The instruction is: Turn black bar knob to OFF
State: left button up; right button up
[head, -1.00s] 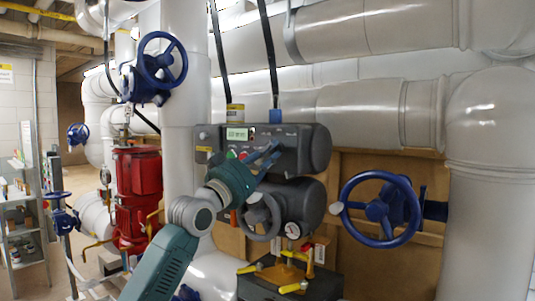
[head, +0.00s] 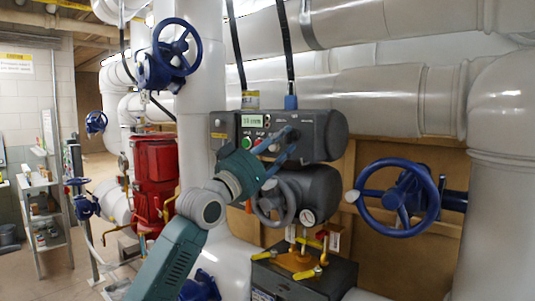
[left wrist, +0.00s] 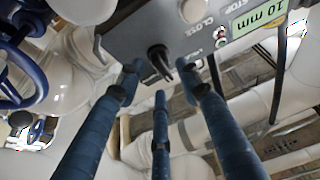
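The black bar knob (left wrist: 160,56) sits on the face of a dark grey control box (head: 318,124). It shows upside down in the left wrist view, near the lettering on the panel. My left gripper (left wrist: 160,82) has its three blue fingers spread. The fingertips are around and just in front of the knob, and I cannot tell whether any touches it. In the head view the left gripper (head: 282,148) is at the front of the box, and its fingers partly hide the knob area. My right gripper is not in view.
A lit display (head: 252,120) and a green button (head: 247,143) are on the box. A blue handwheel (head: 399,197) is at the right, another (head: 174,47) at upper left. A grey wheel (head: 273,203) and yellow-handled valves (head: 300,264) lie below. Large pipes surround the box.

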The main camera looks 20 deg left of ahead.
pick_arm(q)
jog(key=v, duration=0.9)
jog(key=shift+s, duration=0.25)
jog(key=shift+f, duration=0.15)
